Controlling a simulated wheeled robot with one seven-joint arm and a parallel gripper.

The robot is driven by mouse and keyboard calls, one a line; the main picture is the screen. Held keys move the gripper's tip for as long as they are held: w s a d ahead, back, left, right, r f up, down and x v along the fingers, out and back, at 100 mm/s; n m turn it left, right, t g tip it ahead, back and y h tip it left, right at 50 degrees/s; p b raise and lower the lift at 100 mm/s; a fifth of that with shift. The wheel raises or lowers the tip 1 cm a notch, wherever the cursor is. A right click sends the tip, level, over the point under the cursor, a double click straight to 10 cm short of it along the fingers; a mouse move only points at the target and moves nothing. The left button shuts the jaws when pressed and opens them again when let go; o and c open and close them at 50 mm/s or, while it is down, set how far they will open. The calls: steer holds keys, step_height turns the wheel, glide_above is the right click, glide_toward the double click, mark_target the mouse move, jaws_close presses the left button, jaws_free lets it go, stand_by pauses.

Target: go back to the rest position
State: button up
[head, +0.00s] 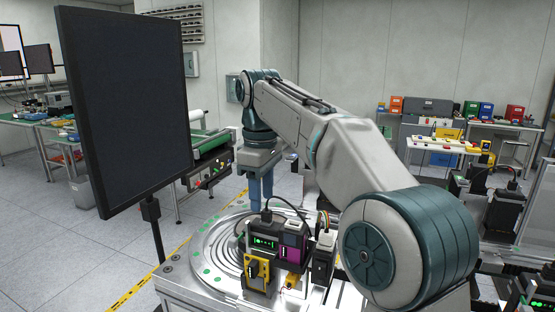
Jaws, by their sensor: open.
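My gripper (261,198) hangs from my arm near the middle of the head view, its blue fingers pointing down. It is open, and I see nothing held between the fingers. It is above or just behind the far part of a round grooved metal plate (208,246); the exact height is hard to tell. My arm reaches in from the lower right and hides part of the scene behind it.
Small black, purple and yellow modules (292,244) with cables stand on the plate's near right. A large dark monitor (125,105) on a post stands at left. A conveyor (208,160) lies behind. Benches with coloured bins (486,111) are at back right.

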steer(key=s+d+f+m+t+b, duration=0.1)
steer(key=s+d+f+m+t, duration=0.1)
steer(key=s+d+f+m, duration=0.4)
steer(key=s+d+f+m+t+b, duration=0.1)
steer(key=s+d+f+m, duration=0.6)
steer(key=s+d+f, duration=0.5)
steer(key=s+f, duration=0.2)
steer(key=s, duration=0.3)
steer(key=shift+f+m+t, duration=0.25)
steer(key=shift+m+t, duration=0.05)
steer(key=shift+t, duration=0.1)
